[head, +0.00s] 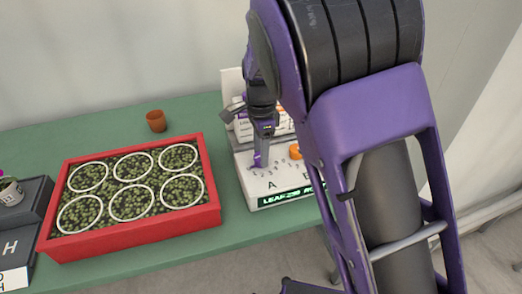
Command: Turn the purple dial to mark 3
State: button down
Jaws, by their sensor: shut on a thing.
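The purple dial (257,161) sits on the left part of a light grey control box (246,184) on the table. Small numbers are printed around it, too small to read. The letter A is on the box in front of it. My gripper (261,144) points down from above and is shut on the purple dial. The gripper hides most of the dial, so I cannot tell which mark it points to. An orange dial (295,151) sits to the right, near the letter E, partly hidden by my arm.
A red tray (140,238) with several white rings over small green plants stands left of the box. A brown pot (156,121) stands behind it. A dark box marked H (30,215) is at the far left. The green table (90,130) is bare at the back left.

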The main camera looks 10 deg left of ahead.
jog(key=n+p, duration=0.1)
jog(key=n, duration=0.3)
jog(key=shift+r+p, duration=0.1)
jog(key=shift+p, duration=0.25)
jog(key=n+p, duration=0.1)
jog(key=n, duration=0.4)
jog(key=shift+n, duration=0.4)
jog(key=n+p, duration=0.1)
jog(key=n, duration=0.7)
jog(key=shift+n+p, duration=0.3)
jog(key=shift+n, duration=0.3)
jog(key=shift+c, duration=1.7)
grip_release()
